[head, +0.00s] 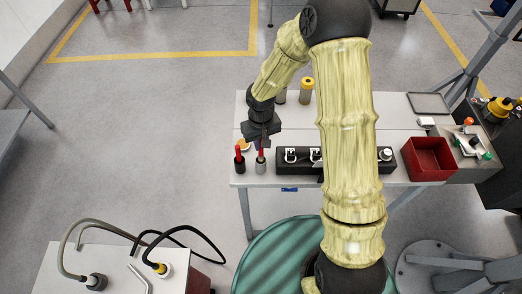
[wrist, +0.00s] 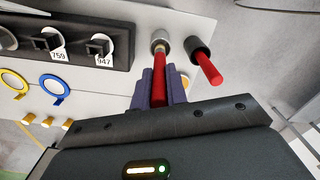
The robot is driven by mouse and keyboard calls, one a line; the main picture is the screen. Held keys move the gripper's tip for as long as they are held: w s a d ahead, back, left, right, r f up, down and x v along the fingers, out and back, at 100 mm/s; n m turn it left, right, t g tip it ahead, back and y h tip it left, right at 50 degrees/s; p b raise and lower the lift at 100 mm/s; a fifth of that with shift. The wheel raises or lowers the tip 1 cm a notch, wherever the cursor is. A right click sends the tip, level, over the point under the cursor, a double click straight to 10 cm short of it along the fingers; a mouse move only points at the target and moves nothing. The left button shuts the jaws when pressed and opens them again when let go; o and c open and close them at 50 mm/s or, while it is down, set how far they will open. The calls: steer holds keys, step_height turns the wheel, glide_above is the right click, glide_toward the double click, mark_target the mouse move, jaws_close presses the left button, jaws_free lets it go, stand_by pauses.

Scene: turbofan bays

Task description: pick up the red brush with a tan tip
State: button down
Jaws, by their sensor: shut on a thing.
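My gripper (wrist: 160,80) is shut on a red brush (wrist: 158,92), whose handle lies between the two dark fingers in the wrist view. A paler band shows at the brush's far end, against a silver cup (wrist: 160,37); I cannot tell whether the tip is still inside the cup. In the head view my gripper (head: 261,137) is above the table's front left corner, with the red brush (head: 261,153) below it at the silver cup (head: 260,168). A second red-handled tool (wrist: 208,66) stands in a black cup (wrist: 200,48) beside it; its tip is hidden.
A black block with white numbered tags (wrist: 57,47) lies close beside the cups. Blue (wrist: 55,88) and yellow (wrist: 14,80) rings show near it. A red bin (head: 428,158) stands at the table's right. A yellow-topped jar (head: 306,90) stands behind.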

steer(key=shift+r+b, duration=0.4)
steer(key=shift+r, duration=1.9)
steer(key=shift+s+f, duration=0.1)
